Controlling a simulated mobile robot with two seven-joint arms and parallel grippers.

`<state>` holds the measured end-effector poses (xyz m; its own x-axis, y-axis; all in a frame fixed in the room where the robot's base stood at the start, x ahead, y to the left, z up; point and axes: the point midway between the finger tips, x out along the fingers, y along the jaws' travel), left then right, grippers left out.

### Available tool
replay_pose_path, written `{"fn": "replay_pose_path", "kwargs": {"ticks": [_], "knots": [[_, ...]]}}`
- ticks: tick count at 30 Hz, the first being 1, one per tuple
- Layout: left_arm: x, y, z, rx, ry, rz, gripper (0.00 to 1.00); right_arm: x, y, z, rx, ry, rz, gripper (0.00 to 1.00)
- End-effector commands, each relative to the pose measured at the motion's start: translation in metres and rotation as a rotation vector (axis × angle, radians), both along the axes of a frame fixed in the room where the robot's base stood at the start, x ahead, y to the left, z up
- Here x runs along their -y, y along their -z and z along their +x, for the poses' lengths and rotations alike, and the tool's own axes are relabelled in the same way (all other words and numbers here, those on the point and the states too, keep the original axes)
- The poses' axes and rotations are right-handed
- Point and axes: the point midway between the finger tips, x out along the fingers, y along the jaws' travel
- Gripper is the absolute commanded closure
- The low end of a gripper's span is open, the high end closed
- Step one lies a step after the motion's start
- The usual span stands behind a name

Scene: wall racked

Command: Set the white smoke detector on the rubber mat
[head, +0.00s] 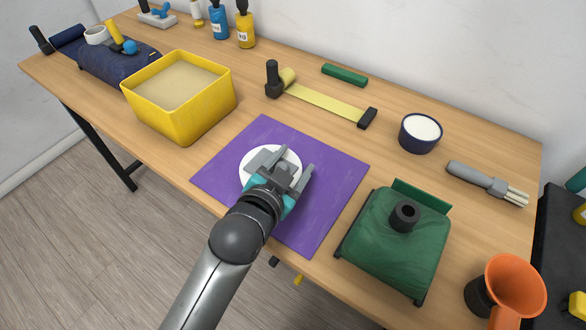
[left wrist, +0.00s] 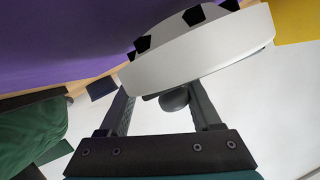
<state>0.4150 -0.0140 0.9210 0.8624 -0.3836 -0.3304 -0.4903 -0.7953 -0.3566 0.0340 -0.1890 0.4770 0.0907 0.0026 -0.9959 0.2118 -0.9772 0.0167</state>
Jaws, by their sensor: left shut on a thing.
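The white smoke detector (head: 249,158) is a round disc over the purple rubber mat (head: 335,172) in the head view. My left gripper (head: 284,168) covers part of it and is shut on it. In the left wrist view the detector (left wrist: 205,50) looks tilted, with dark vents on its edge and a dark knob between the fingers. The mat (left wrist: 60,45) shows beyond it. I cannot tell whether the detector touches the mat. My right gripper is not in view.
A yellow bin (head: 190,118) stands left of the mat. A green bag (head: 395,245) lies to its right. A yellow strap (head: 325,102) lies behind the mat.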

Motion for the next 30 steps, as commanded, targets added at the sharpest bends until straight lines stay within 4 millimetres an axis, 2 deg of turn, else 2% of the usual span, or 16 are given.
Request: {"fn": "replay_pose_path", "kwargs": {"ticks": [3, 14, 15, 23, 30], "knots": [[0.0001, 0.0097, 0.0005, 0.005, 0.0, -0.001, 1.0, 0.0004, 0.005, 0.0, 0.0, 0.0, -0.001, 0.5], [0.0003, 0.0116, 0.0005, 0.005, 0.0, -0.001, 1.0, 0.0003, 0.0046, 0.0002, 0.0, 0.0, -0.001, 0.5], [0.0001, 0.0132, 0.0001, 0.002, 0.0, -0.001, 0.33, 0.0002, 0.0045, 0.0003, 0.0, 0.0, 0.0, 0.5], [0.0002, 0.013, 0.0, 0.001, 0.0, 0.0, 0.04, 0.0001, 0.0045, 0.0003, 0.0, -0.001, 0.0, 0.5], [0.0002, 0.0126, 0.0, 0.002, 0.001, -0.001, 0.04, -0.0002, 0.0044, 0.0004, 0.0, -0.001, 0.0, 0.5]]}}
